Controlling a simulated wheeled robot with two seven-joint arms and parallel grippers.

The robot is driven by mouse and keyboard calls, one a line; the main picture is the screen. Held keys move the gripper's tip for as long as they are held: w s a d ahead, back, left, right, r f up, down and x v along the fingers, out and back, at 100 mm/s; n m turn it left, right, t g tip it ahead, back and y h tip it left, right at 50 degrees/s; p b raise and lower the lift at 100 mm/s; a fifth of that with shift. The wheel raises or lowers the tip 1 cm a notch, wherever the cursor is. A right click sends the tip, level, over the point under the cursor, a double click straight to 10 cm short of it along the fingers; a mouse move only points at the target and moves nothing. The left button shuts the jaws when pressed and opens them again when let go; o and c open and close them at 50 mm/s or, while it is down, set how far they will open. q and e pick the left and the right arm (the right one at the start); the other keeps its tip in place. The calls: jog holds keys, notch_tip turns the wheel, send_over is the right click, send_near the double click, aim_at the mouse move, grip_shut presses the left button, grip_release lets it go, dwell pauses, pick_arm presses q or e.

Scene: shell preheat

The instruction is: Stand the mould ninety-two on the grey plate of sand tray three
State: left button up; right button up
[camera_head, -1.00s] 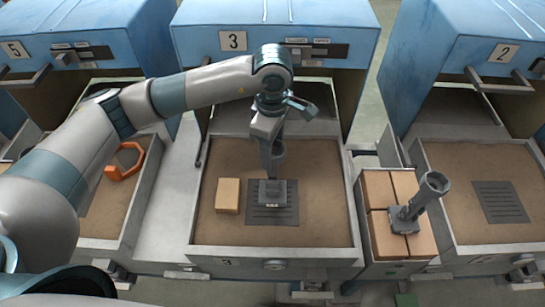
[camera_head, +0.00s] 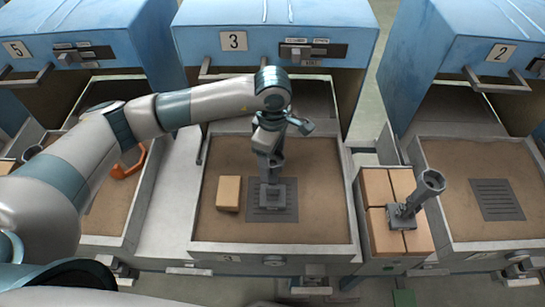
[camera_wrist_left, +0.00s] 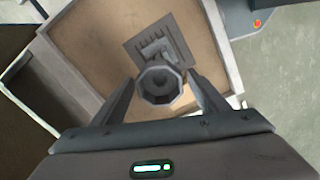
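A grey mould (camera_head: 273,193) with a square base and an upright cup-topped stem stands on the slotted grey plate (camera_head: 287,214) of sand tray three (camera_head: 325,210). Its cup shows from above in the wrist view (camera_wrist_left: 160,85), with its base over the plate beyond. My left gripper (camera_head: 270,152) is low around the cup. Its fingers (camera_wrist_left: 160,84) lie either side of the cup with narrow gaps, and look open. A second grey mould (camera_head: 401,216) stands tilted-looking on the brick box at the right. No number is readable on either mould. My right gripper is out of view.
A tan brick (camera_head: 229,193) lies on the sand left of the plate. The box of tan bricks (camera_head: 375,185) stands right of tray three. Tray two (camera_head: 460,185) has its own bare plate (camera_head: 497,199). An orange ring-shaped thing (camera_head: 130,163) lies in the left tray.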

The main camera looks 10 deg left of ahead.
pick_arm(q)
jog(key=shift+r, duration=0.15)
notch_tip(320, 180, up, 12)
jog(key=b, duration=0.3)
dwell(0.5)
dwell(0.5)
